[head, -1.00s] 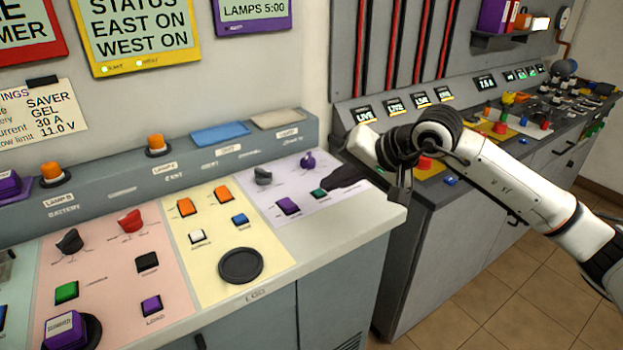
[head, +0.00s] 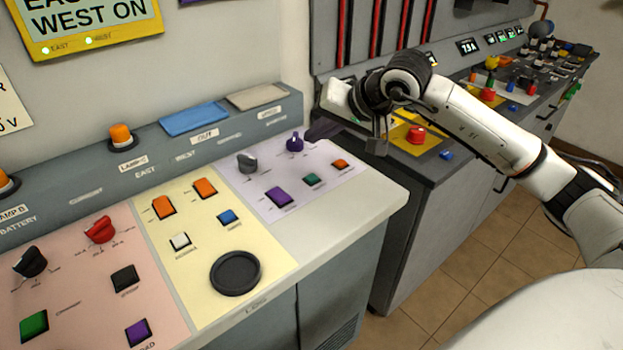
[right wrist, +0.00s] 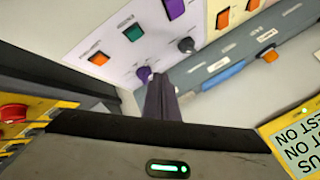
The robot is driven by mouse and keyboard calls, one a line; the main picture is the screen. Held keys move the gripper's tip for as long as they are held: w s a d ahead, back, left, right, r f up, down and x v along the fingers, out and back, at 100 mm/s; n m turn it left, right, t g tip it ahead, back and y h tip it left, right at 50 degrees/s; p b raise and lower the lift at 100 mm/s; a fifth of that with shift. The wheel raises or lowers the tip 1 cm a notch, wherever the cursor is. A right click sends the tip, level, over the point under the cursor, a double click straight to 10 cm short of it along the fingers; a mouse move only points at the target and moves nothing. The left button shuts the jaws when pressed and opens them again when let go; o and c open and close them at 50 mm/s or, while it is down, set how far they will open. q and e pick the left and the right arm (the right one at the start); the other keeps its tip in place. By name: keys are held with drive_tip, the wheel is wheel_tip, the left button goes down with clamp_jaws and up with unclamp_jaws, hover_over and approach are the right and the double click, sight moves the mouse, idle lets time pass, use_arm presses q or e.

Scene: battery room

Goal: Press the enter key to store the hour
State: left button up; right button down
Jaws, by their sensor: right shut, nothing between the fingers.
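The lilac panel (head: 328,182) on the grey console bears a purple key (head: 280,196), a green key (head: 312,179) and an orange key (head: 340,164) in a row. Behind them are a grey knob (head: 247,162) and a purple knob (head: 295,142). The key labels are too small to read, so I cannot tell which is enter. My right gripper (head: 312,133) is shut and empty beside the purple knob. In the right wrist view the shut fingers (right wrist: 160,85) point at the panel near the purple knob (right wrist: 143,74), with the green key (right wrist: 131,31) farther off. My left gripper is out of view.
The yellow panel (head: 205,275) to the left holds several keys and a round black pad (head: 236,272). A raised ledge with a blue block (head: 194,118) runs behind. A second console with a red button (head: 416,134) stands at right, past a gap.

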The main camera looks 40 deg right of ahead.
drive_tip(key=b, duration=0.4)
hover_over(312, 179)
drive_tip(key=f, duration=0.6)
drive_tip(key=shift+s+d+f, duration=0.25)
drive_tip(key=shift+s, duration=0.15)
drive_tip(key=shift+f+b, duration=0.35)
drive_tip(key=shift+b, duration=0.15)
drive_tip(key=shift+f, duration=0.15)
drive_tip(key=shift+f, duration=0.1)
idle(0.4)
drive_tip(key=shift+f+b, duration=0.35)
drive_tip(key=shift+b, duration=0.4)
